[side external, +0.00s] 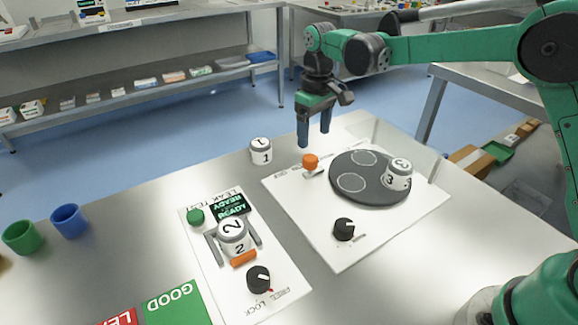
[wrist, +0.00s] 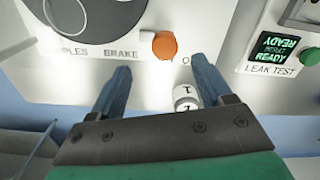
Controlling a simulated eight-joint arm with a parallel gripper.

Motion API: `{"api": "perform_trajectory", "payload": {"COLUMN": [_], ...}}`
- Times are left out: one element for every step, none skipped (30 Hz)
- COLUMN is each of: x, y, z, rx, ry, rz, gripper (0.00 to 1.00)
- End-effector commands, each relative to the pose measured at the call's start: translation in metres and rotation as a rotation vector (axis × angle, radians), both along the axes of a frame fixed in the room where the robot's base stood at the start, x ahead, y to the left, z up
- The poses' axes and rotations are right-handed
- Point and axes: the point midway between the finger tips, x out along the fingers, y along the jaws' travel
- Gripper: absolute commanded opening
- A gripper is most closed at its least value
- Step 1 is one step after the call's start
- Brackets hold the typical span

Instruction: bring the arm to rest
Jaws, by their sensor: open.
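My gripper (side external: 315,140) hangs above the back part of the table, pointing down, with its two blue fingers apart and nothing between them in the side view. In the wrist view my gripper (wrist: 155,88) is open above the table near the orange knob. A white canister marked 1 (side external: 261,152) stands on the table to the left of my gripper; it also shows in the wrist view (wrist: 186,97), partly behind a finger. A canister marked 2 (side external: 233,236) sits in the leak test fixture. A canister marked 3 (side external: 397,175) stands on the dark turntable (side external: 345,192).
The orange knob (side external: 310,161) and a black knob (side external: 344,228) are on the turntable panel. The leak test panel has a green button (side external: 195,215), a READY display (side external: 230,206) and a black lock knob (side external: 259,279). Blue (side external: 69,220) and green (side external: 22,237) cups stand at left.

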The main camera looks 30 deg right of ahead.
Motion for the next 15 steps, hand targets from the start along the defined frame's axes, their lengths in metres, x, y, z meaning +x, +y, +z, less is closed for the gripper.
{"api": "perform_trajectory", "payload": {"x": [0.0,0.0,0.0,0.0,0.0,-0.001,-0.002,-0.003,-0.006,-0.009,-0.012,-0.018,-0.023,-0.029,-0.037], "y": [0.0,0.0,0.0,0.0,0.0,0.0,0.0,-0.001,-0.001,-0.002,-0.002,-0.004,-0.004,-0.005,-0.007], "z": [0.0,0.0,0.0,0.0,0.0,0.001,0.002,0.005,0.009,0.013,0.017,0.024,0.03,0.035,0.042], "rx": [0.0,0.0,0.0,0.0,0.0,0.001,0.001,0.0,0.002,0.003,0.004,0.005,0.007,0.009,0.011], "ry": [0.0,0.0,0.0,0.0,-0.001,-0.003,-0.007,-0.013,-0.025,-0.039,-0.054,-0.078,-0.098,-0.121,-0.152], "rz": [0.0,0.0,0.0,0.0,0.0,-0.001,-0.003,-0.005,-0.01,-0.016,-0.022,-0.033,-0.041,-0.05,-0.063], "gripper": [0.72,0.72,0.72,0.72,0.72,0.72,0.72,0.72,0.72,0.72,0.72,0.72,0.72,0.72,0.72]}}
